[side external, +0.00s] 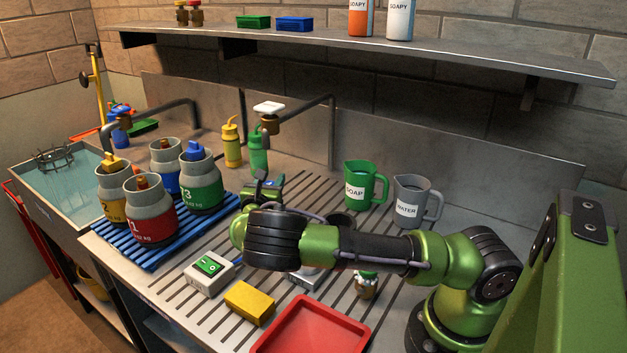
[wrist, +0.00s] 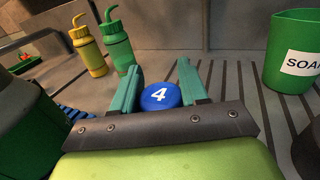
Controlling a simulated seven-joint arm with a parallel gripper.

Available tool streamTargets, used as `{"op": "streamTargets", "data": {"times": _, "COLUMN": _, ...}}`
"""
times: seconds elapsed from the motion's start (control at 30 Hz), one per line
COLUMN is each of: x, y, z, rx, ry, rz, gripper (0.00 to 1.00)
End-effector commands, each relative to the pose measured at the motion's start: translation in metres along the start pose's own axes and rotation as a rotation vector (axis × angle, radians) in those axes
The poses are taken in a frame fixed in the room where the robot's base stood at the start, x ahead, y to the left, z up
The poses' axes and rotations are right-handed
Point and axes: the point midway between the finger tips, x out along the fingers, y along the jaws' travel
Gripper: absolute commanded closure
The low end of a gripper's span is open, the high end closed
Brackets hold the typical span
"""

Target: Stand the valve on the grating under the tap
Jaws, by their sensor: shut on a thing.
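In the wrist view, a round blue top marked 4 (wrist: 160,97), seemingly the valve's, sits between my gripper's two teal fingers (wrist: 157,72). My gripper is shut on it. The valve's lower part is hidden, so I cannot tell whether it touches the surface. In the side view my gripper (side external: 264,188) is low over the slotted grating (side external: 312,190), right of the cylinders. A tap with a white handle (side external: 268,108) stands behind it, near the back wall. Another tap with a blue handle (side external: 121,115) is at the left by the sink.
Several numbered cylinders (side external: 203,182) stand on a blue slatted mat (side external: 153,254). Yellow (side external: 231,146) and green (side external: 258,152) bottles stand behind my gripper. Green (side external: 366,183) and grey (side external: 412,201) jugs are right. A switch box (side external: 209,274), yellow block (side external: 249,303) and red tray (side external: 312,330) lie in front.

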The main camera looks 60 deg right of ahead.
Motion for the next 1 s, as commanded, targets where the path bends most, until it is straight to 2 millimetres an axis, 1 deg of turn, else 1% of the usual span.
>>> {"op": "streamTargets", "data": {"times": 0.03, "x": 0.0, "y": -0.001, "z": -0.011, "rx": -0.007, "ry": 0.0, "rz": 0.0, "gripper": 1.0}}
{"op": "streamTargets", "data": {"times": 0.1, "x": 0.0, "y": -0.001, "z": -0.021, "rx": -0.006, "ry": -0.001, "rz": 0.001, "gripper": 1.0}}
{"op": "streamTargets", "data": {"times": 0.17, "x": -0.001, "y": -0.001, "z": -0.026, "rx": -0.002, "ry": -0.001, "rz": 0.001, "gripper": 1.0}}
{"op": "streamTargets", "data": {"times": 0.53, "x": -0.001, "y": -0.001, "z": -0.03, "rx": -0.002, "ry": -0.001, "rz": 0.0, "gripper": 1.0}}
{"op": "streamTargets", "data": {"times": 0.57, "x": -0.001, "y": -0.001, "z": -0.031, "rx": -0.002, "ry": 0.001, "rz": 0.0, "gripper": 0.54}}
{"op": "streamTargets", "data": {"times": 0.7, "x": -0.001, "y": -0.001, "z": -0.031, "rx": -0.002, "ry": 0.001, "rz": 0.0, "gripper": 0.32}}
{"op": "streamTargets", "data": {"times": 1.0, "x": -0.001, "y": -0.001, "z": -0.029, "rx": -0.001, "ry": 0.001, "rz": 0.0, "gripper": 0.31}}
